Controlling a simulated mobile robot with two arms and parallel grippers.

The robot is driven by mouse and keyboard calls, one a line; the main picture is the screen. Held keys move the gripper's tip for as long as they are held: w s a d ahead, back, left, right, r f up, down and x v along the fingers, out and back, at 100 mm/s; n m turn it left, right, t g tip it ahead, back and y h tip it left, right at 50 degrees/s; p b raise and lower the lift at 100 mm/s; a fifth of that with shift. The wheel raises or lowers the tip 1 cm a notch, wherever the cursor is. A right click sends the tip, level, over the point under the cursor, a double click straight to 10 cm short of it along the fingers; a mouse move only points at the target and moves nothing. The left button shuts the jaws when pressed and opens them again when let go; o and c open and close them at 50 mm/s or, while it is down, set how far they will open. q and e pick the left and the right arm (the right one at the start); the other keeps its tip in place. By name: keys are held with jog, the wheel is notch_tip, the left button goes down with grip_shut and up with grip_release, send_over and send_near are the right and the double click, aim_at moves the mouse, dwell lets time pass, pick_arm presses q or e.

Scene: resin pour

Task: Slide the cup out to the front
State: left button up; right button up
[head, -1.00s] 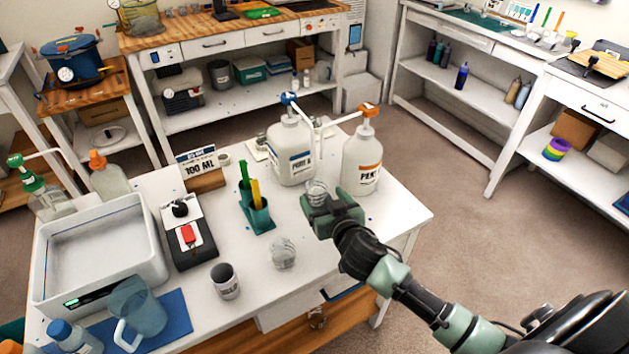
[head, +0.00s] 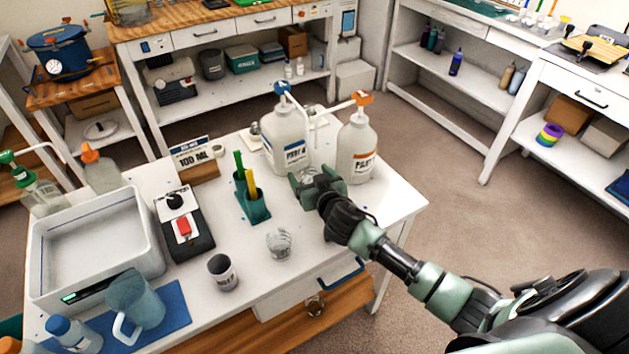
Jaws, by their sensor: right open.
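My right gripper (head: 304,182) reaches in from the right, low over the white table, just in front of two pump bottles. It is open. A small clear cup shows faintly between its fingers, mostly hidden; I cannot tell whether the fingers touch it. The Part A bottle (head: 288,143) has a blue pump, and the other bottle (head: 356,150) has an orange pump. Another clear cup (head: 279,242) stands nearer the front of the table, apart from the gripper. My left gripper is not in view.
A teal holder (head: 253,208) with green and yellow sticks stands left of the gripper. The right front tabletop is clear.

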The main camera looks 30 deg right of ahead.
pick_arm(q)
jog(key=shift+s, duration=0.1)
pick_arm(e)
jog(key=shift+x, duration=0.75)
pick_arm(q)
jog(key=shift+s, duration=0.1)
pick_arm(e)
jog(key=shift+c, duration=0.4)
jog(key=c, duration=1.3)
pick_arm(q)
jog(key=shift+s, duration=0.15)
pick_arm(e)
jog(key=shift+c, duration=0.2)
